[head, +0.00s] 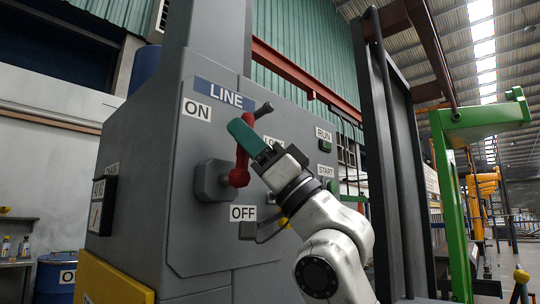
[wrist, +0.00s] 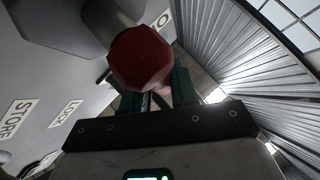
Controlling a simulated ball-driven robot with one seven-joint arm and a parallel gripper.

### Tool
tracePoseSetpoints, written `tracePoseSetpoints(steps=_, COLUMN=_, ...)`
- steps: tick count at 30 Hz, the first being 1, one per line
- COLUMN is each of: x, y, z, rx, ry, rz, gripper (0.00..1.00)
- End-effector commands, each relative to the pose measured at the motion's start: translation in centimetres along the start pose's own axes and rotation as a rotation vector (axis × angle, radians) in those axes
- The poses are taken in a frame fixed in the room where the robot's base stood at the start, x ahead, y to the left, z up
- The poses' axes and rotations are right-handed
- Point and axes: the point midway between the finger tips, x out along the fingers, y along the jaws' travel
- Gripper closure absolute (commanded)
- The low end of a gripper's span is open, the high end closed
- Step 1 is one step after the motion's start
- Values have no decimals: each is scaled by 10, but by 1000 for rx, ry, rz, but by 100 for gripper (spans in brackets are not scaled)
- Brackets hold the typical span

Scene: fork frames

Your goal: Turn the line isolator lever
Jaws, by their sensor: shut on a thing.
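The line isolator lever (head: 239,172) is red and sits on a grey boss on the front of a grey cabinet, under a blue LINE sign (head: 224,95). It stands roughly upright from its red hub. The ON label (head: 196,109) is up and left of it, and the OFF label (head: 243,213) is below the hub. My gripper (head: 243,133) has teal fingers and is shut on the lever's upper part, which it partly hides. In the wrist view the lever's red end (wrist: 140,57) lies between the teal fingers of my gripper (wrist: 142,88).
A dark grey peg (head: 265,109) sticks out just above my fingers. RUN (head: 323,134) and START (head: 325,170) labels are on the right of the panel. A yellow box (head: 112,282) is at the cabinet's lower left. A green frame (head: 452,190) stands at the right.

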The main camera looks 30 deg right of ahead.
Motion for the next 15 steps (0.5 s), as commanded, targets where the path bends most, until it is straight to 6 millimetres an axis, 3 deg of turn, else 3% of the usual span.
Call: tracePoseSetpoints(steps=15, x=6, y=-9, z=10, rx=-66, ry=-72, rz=-71, gripper=100)
